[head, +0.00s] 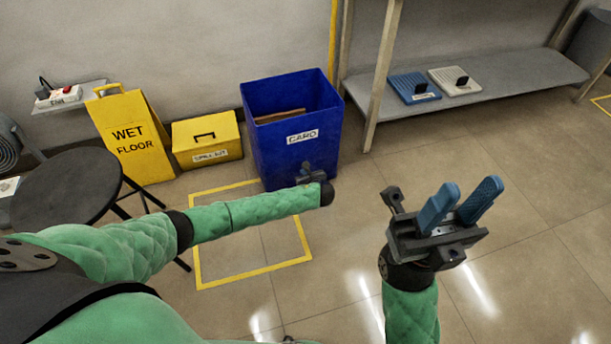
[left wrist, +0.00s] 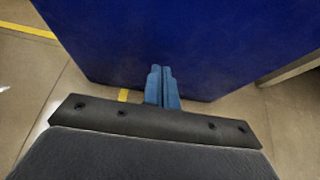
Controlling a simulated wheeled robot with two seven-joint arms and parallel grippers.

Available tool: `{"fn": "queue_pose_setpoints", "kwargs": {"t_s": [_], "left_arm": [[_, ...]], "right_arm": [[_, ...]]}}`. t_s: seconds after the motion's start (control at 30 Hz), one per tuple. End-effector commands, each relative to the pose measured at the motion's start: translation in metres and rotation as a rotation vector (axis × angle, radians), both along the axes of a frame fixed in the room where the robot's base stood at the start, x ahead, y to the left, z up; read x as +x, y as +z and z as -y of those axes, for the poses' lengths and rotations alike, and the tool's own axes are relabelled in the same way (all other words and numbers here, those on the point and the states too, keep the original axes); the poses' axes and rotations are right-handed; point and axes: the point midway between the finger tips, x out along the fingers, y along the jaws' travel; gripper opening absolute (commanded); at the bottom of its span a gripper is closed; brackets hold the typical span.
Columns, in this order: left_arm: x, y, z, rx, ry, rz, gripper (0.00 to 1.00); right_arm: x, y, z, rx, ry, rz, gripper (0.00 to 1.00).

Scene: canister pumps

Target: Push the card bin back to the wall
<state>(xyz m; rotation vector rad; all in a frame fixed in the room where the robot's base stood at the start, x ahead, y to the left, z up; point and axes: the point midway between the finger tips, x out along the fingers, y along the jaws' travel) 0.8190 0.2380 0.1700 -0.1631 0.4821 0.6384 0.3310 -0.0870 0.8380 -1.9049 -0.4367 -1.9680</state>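The card bin (head: 295,155) is a blue open-topped box with a white CARD label, upright on the floor near the back wall (head: 200,45). Brown card shows inside it. How much gap lies behind it is hidden. My left gripper (head: 312,174) is low at the bin's front face. In the left wrist view its blue fingers (left wrist: 162,88) are together, with nothing between them, and point at the bin's blue side (left wrist: 190,40); I cannot tell whether they touch. My right gripper (head: 458,204) is raised over the floor at right, its blue fingers apart and empty.
A yellow floor outline (head: 252,274) lies in front of the bin. A yellow wet-floor sign (head: 132,135) and yellow box (head: 207,140) stand left of it, a black round stool (head: 70,188) nearer. A shelf unit (head: 500,80) is close on the right. Floor at right is clear.

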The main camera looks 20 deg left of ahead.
Motion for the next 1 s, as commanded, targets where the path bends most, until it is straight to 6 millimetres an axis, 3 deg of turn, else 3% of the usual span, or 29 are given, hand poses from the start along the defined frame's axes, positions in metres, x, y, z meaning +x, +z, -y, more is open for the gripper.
{"fn": "queue_pose_setpoints", "kwargs": {"t_s": [1.0], "left_arm": [[0.034,0.0,-0.027,0.001,0.001,0.001,0.0]], "right_arm": [[0.0,0.0,0.0,-0.001,0.0,0.002,0.36]]}}
